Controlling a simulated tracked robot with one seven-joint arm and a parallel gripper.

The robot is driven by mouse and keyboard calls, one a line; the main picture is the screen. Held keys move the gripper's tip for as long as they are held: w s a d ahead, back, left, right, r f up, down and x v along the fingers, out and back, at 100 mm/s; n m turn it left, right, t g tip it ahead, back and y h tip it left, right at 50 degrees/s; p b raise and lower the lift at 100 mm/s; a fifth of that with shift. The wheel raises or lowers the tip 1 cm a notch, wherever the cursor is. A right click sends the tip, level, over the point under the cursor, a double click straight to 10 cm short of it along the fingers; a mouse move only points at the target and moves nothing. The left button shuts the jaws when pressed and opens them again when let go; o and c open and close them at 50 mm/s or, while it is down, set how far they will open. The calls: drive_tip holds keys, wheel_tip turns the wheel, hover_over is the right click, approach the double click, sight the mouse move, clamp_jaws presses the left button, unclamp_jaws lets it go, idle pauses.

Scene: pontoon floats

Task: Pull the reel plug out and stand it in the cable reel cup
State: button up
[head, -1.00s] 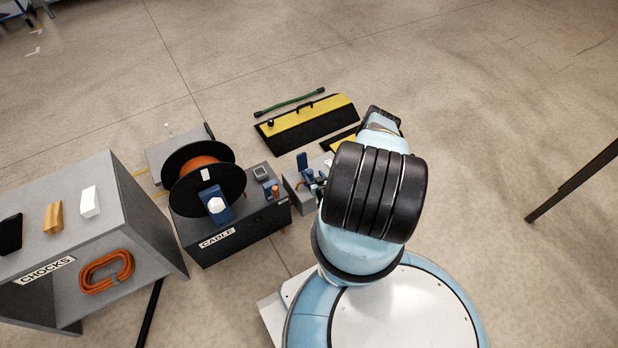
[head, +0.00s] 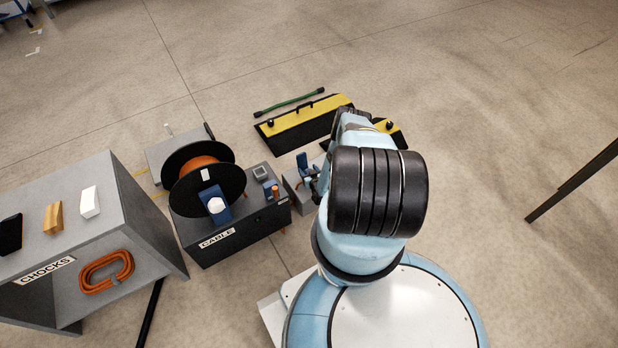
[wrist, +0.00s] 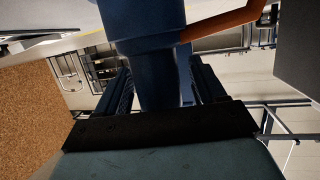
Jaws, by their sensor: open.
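A dark blue plug-like body (wrist: 150,40) stands between my gripper's fingers in the wrist view, with an orange cable-like strip (wrist: 225,20) leading off to its right. My gripper (wrist: 158,88) is open around it; I cannot tell whether either finger touches it. In the head view, my gripper is largely hidden by my arm, near a blue upright part (head: 302,163) on a small grey box. The cable reel (head: 205,178), black with orange cable, stands on the box labelled CABLE.
The CHOCKS stand (head: 75,215) at left carries several blocks and an orange cable coil (head: 107,271). Yellow-and-black ramps (head: 303,122) and a green bar (head: 290,102) lie behind the boxes. A dark leg (head: 575,182) stands at right. The floor beyond is open.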

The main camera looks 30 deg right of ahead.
drive_tip(key=c, duration=1.1)
drive_tip(key=r, duration=0.3)
drive_tip(key=shift+s+d+r, duration=0.1)
drive_tip(key=shift+s+r, duration=0.25)
drive_tip(key=shift+s+a+r, duration=0.3)
drive_tip(key=shift+s+r, duration=1.9)
drive_tip(key=shift+r, duration=0.3)
drive_tip(key=shift+s+a+r, duration=0.25)
drive_tip(key=shift+s+r, duration=2)
drive_tip(key=shift+r, duration=0.25)
drive_tip(key=shift+s+a+r, duration=0.3)
drive_tip(key=shift+s+r, duration=1.9)
drive_tip(key=shift+r, duration=0.3)
